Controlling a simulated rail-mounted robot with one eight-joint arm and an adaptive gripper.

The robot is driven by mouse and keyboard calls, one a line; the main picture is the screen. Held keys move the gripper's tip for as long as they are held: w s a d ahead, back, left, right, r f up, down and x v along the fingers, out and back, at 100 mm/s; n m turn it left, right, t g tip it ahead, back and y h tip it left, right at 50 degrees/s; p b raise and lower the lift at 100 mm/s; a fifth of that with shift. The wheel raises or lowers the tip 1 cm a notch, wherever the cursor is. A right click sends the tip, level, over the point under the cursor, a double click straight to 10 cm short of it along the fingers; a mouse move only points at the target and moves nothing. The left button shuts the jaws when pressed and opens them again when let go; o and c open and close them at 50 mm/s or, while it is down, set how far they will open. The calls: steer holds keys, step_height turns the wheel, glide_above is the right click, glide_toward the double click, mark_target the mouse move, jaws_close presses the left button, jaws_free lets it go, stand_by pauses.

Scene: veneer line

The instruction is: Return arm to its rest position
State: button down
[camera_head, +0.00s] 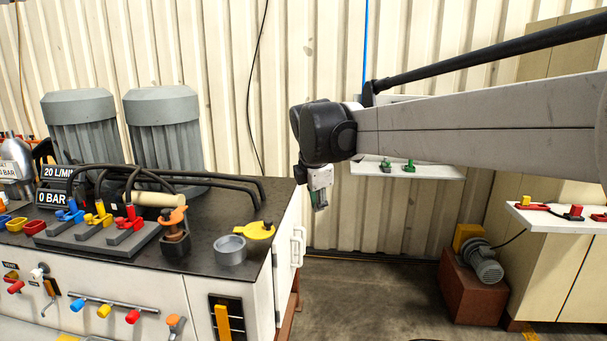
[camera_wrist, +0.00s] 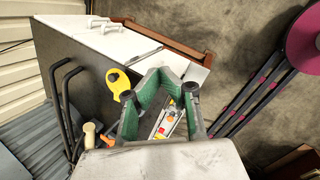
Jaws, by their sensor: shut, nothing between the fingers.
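My arm reaches in from the right edge of the head view, above the floor beside the bench. My gripper (camera_head: 320,205) hangs from its dark wrist joint, just right of the bench's right end and pointing down. It is shut and empty. In the wrist view my gripper's green-lined fingers (camera_wrist: 159,90) stand in front of the bench's end, with small coloured parts visible behind them. The gripper appears to touch nothing.
The dark-topped bench (camera_head: 243,195) carries two grey motors (camera_head: 162,125), coloured levers (camera_head: 100,213), a grey cup (camera_head: 230,250) and a yellow-topped part (camera_head: 260,230). A wall shelf (camera_head: 435,171) and a right-hand shelf (camera_head: 545,217) stand near my arm. Floor (camera_head: 385,295) is open.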

steer(key=s+d+m+t, duration=0.1)
steer(key=s+d+m, duration=0.4)
steer(key=s, duration=0.3)
steer(key=s+d+m, duration=0.5)
steer(key=s+d, duration=0.1)
steer(key=s, duration=0.3)
steer(key=s+d+f+m, duration=0.2)
steer(key=s+f+m, duration=0.3)
steer(key=s, duration=0.3)
steer(key=s+d+f+m+t, duration=0.1)
steer(key=s+d+f+m, duration=0.2)
steer(key=s+m, duration=0.4)
steer(key=shift+s+d+f+y, duration=0.35)
steer(key=shift+s+f+y, duration=0.05)
steer(key=shift+s+f, duration=0.4)
